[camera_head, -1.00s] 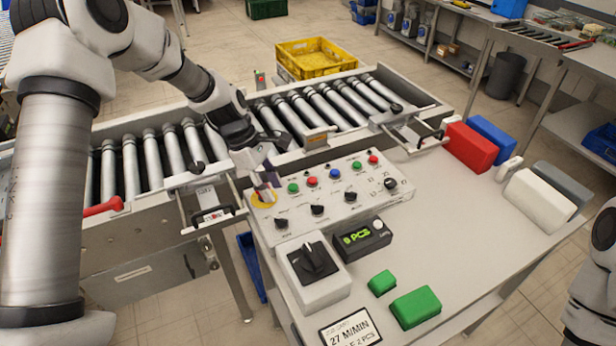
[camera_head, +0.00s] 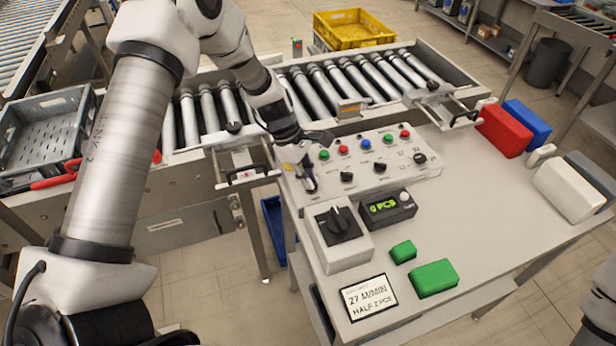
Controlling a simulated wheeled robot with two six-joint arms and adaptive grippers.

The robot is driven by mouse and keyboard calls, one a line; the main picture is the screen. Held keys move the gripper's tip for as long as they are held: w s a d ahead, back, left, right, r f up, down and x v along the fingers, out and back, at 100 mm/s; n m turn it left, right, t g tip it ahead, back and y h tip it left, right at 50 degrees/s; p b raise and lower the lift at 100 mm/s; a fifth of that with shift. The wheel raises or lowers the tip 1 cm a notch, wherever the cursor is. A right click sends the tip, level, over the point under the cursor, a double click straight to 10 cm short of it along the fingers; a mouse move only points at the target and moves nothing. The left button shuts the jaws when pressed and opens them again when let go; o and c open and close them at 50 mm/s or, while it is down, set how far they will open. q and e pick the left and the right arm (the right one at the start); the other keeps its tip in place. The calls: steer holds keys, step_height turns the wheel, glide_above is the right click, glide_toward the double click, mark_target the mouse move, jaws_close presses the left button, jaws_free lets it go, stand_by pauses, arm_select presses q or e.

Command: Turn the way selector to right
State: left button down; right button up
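The control panel (camera_head: 400,178) on the table has a row of coloured buttons and a row of small black knobs, such as one (camera_head: 347,177) and another (camera_head: 380,167). Their labels are too small to read, so I cannot tell which is the way selector. A larger black rotary switch (camera_head: 339,224) sits on a grey-white box in front of the panel. My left gripper (camera_head: 306,172) points down at the panel's left end, over the leftmost knob and partly hiding it. I cannot tell whether it touches the knob or how far its fingers are apart. My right gripper is out of view.
Roller conveyors (camera_head: 355,82) run behind the panel, with a yellow crate (camera_head: 353,40) beyond and a grey crate (camera_head: 30,125) at left. The table's right middle is clear.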

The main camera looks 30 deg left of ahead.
arm_select(q)
steer(key=shift+s+f, duration=0.1)
steer(key=shift+f, duration=0.1)
steer(key=shift+m+g, duration=0.3)
steer(key=shift+m, duration=0.2)
steer(key=m+g, duration=0.1)
steer(key=m, duration=0.1)
steer(key=shift+m, duration=0.4)
steer(key=m, duration=0.1)
steer(key=m+g, duration=0.1)
steer(key=m, duration=0.1)
steer(key=m+y, duration=0.1)
steer(key=shift+w+d+f+m+g, duration=0.1)
steer(key=shift+w+d+m+g, duration=0.05)
steer(key=shift+w+m+g, duration=0.15)
steer(key=m+g+y, duration=0.1)
steer(key=m, duration=0.3)
steer(key=shift+d, duration=0.15)
steer(key=m+y, duration=0.1)
steer(key=m, duration=0.1)
steer(key=m+y, duration=0.1)
steer(key=m, duration=0.2)
steer(key=shift+w+d+g, duration=0.1)
steer(key=shift+g, duration=0.3)
steer(key=shift+m, duration=0.3)
